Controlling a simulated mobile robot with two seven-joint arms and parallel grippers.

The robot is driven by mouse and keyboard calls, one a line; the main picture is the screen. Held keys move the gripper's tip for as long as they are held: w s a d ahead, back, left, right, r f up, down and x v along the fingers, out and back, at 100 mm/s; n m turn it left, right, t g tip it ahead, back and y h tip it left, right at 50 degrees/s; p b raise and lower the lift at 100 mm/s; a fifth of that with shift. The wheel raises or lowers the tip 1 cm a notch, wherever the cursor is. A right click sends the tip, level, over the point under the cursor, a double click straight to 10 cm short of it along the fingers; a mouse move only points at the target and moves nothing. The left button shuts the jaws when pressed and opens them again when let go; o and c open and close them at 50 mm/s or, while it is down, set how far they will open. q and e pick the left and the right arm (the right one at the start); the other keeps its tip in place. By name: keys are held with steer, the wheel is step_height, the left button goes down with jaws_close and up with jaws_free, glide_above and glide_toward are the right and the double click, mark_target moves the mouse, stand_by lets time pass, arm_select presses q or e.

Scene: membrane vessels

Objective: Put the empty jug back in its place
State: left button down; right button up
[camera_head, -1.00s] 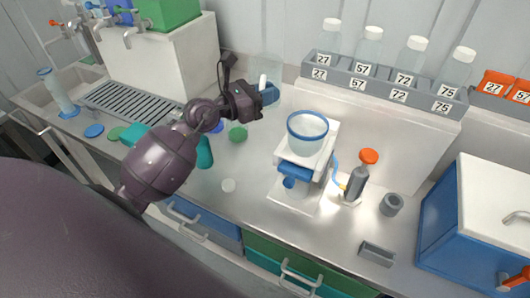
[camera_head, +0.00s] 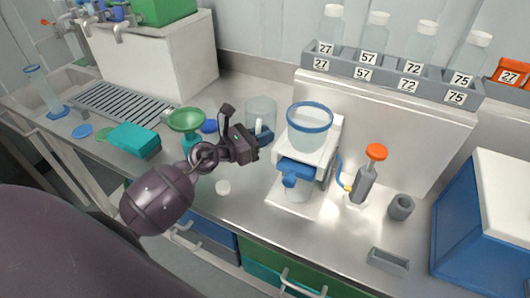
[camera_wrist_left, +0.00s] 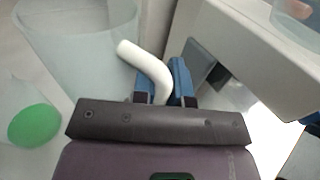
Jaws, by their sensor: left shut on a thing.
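The clear jug (camera_head: 261,112) with a white handle is in the middle of the head view, left of the white-and-blue filter unit. My left gripper (camera_head: 264,138) is shut on the jug's handle. In the left wrist view the curved white handle (camera_wrist_left: 150,66) sits between the blue fingertips (camera_wrist_left: 165,84), and the pale jug wall (camera_wrist_left: 75,45) rises at upper left. I see no liquid in the jug. The jug looks upright; its base is partly hidden, and I cannot tell whether it touches the bench. My right gripper is not in view.
The filter unit (camera_head: 327,146) with its blue-rimmed vessel (camera_head: 309,138) stands close right of the jug. A green funnel (camera_head: 186,120) is to the left. A numbered bottle rack (camera_head: 390,78) is behind.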

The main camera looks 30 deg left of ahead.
arm_select(q)
step_height(320, 180, down, 4)
steer(key=shift+b, duration=1)
steer(key=shift+f, duration=0.3)
steer(key=shift+r, duration=0.1)
steer(key=shift+f, duration=0.2)
steer(key=c, duration=1.6)
jaws_free()
steer(key=shift+b, duration=0.3)
steer(key=o, duration=0.5)
steer(key=shift+c, duration=0.2)
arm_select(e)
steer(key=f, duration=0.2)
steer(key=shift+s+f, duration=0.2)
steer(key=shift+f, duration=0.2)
arm_select(q)
steer(key=shift+r, duration=0.1)
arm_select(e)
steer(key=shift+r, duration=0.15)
